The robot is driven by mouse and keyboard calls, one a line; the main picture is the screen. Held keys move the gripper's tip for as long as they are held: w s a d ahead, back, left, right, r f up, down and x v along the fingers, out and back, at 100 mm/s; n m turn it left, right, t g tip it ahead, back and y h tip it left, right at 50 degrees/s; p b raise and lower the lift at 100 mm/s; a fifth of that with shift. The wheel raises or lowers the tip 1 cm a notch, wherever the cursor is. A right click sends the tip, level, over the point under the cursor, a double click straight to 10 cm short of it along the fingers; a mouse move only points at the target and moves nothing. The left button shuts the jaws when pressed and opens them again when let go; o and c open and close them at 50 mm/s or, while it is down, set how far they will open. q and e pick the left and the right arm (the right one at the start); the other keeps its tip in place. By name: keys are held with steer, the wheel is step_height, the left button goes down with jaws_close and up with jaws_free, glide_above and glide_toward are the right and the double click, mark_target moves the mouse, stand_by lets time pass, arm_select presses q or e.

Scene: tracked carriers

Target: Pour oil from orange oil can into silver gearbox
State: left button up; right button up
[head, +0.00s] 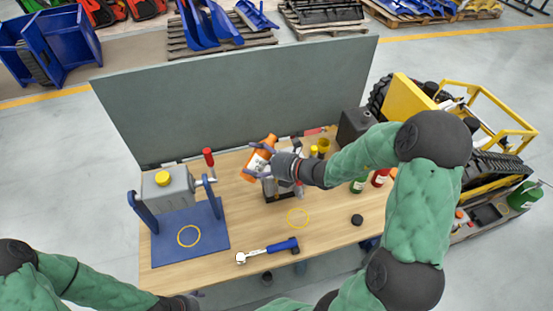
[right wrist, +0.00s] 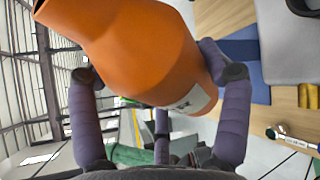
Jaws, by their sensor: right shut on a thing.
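The orange oil can (head: 260,156) is tilted above the workbench, its lower part partly covered by my gripper. My right gripper (head: 263,165) is shut on it. In the right wrist view the can (right wrist: 150,45) fills the space between the purple fingers (right wrist: 158,95). A silver-grey gearbox (head: 172,193) with a yellow cap (head: 163,178) stands on a blue stand at the bench's left, apart from the can and to its left. My left gripper (head: 190,301) is at the bottom edge, mostly cut off, and its fingers cannot be read.
A ratchet with a blue handle (head: 268,250) lies at the front. Green and red bottles (head: 379,178) stand at right behind my arm. A grey panel (head: 240,95) closes the bench's back. The front middle has bare wood.

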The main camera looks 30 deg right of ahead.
steer(key=shift+a+m+y, duration=0.15)
steer(key=shift+m+y, duration=0.15)
stand_by(0.5)
steer(key=shift+s+a+f+m+y, duration=0.1)
steer(key=shift+a+f+m+y, duration=0.1)
steer(key=shift+f+m+y, duration=0.35)
stand_by(0.9)
steer(key=shift+f+m+t+b, duration=0.25)
steer(key=shift+m+b, duration=0.3)
steer(key=shift+m, duration=0.3)
stand_by(0.7)
steer(key=shift+r+y+p, duration=0.15)
steer(key=shift+y+p, duration=0.1)
steer(key=shift+p, duration=0.1)
steer(key=shift+r+m+y+p, duration=0.3)
steer(key=shift+m+p, duration=0.5)
steer(key=shift+p, duration=0.35)
stand_by(2.7)
